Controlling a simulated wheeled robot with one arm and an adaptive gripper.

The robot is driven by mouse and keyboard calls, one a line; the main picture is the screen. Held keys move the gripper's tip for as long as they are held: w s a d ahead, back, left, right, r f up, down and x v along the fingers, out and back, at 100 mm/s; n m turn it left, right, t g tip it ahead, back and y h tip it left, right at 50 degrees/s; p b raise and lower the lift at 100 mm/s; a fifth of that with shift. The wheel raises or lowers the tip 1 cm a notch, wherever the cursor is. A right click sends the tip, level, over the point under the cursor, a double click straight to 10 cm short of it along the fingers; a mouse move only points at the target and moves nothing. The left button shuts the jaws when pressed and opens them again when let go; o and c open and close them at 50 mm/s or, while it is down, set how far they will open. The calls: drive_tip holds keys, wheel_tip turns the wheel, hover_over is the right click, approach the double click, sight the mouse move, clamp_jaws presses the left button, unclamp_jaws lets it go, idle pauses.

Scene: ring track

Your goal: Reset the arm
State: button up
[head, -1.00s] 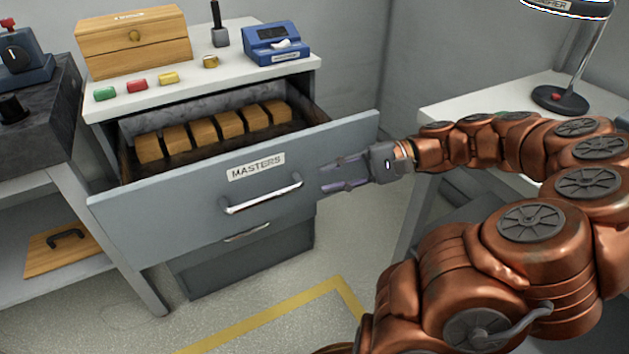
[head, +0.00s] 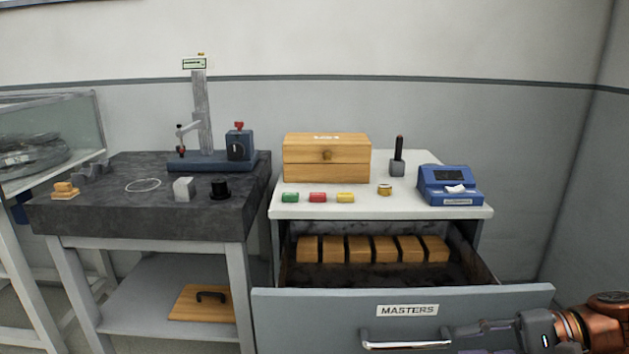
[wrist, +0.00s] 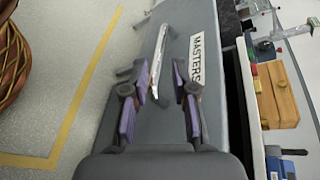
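The drawer labelled MASTERS (head: 300,308) is pulled open under a white cabinet top. Wooden blocks (head: 360,249) stand in a row inside it. The drawer's bar handle (head: 405,345) is on its front. My gripper (head: 470,338) is at the lower right edge of the head view, just right of the handle and partly cut off.
A wooden box (head: 327,162), green, red and yellow pieces, a stamp-like tool (head: 398,165) and a blue device (head: 450,185) stand on the cabinet. A dark stone bench (head: 140,215) with a gauge stand (head: 203,125) is at left.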

drive_tip(key=s+a+r+n+g+h+p, duration=0.65)
drive_tip(key=s+a+r+p, duration=0.35)
drive_tip(key=a+p, duration=0.35)
drive_tip(key=s+d+r+n+t+h+p, duration=0.1)
drive_tip(key=s+d+r+n+h+p, duration=0.2)
drive_tip(key=s+r+h+p, duration=0.4)
wheel_tip(320, 180, up, 3)
drive_tip(key=d+p, duration=0.1)
drive_tip(key=p, duration=0.5)
drive_tip(key=shift+d, duration=0.2)
drive_tip(key=shift+s, duration=0.1)
